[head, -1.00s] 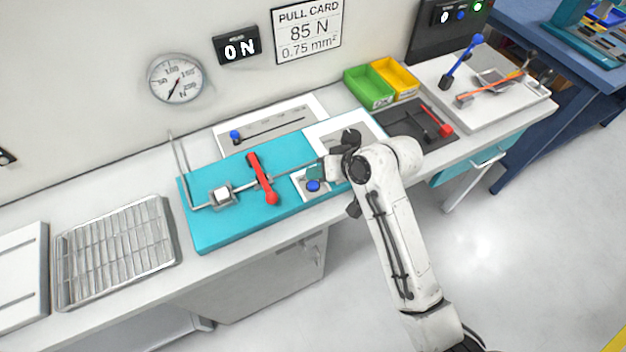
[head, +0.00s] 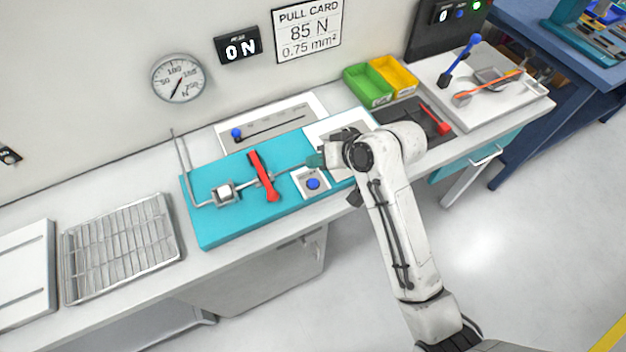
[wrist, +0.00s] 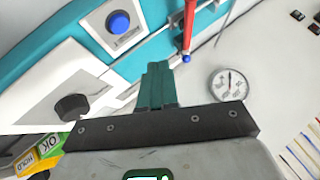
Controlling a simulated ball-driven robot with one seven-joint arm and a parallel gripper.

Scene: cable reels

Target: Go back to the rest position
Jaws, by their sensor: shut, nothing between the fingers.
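My gripper (head: 316,160) is over the right end of the teal test bed (head: 215,233), near the white plate with the blue button (head: 312,184). In the wrist view its teal fingers (wrist: 157,86) are pressed together with nothing between them. The blue button also shows in the wrist view (wrist: 119,23), apart from the fingers. A red lever (head: 264,178) stands across the metal rod on the teal bed. It also shows in the wrist view (wrist: 188,25), beyond the fingertips. My wrist and forearm hide part of the bench behind the gripper.
A wire tray (head: 122,248) lies at the left. A green bin (head: 368,87) and a yellow bin (head: 397,77) stand at the back right. A dark panel with a red handle (head: 436,120) and a white cutting station (head: 515,103) are to the right. The wall carries a dial (head: 179,80).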

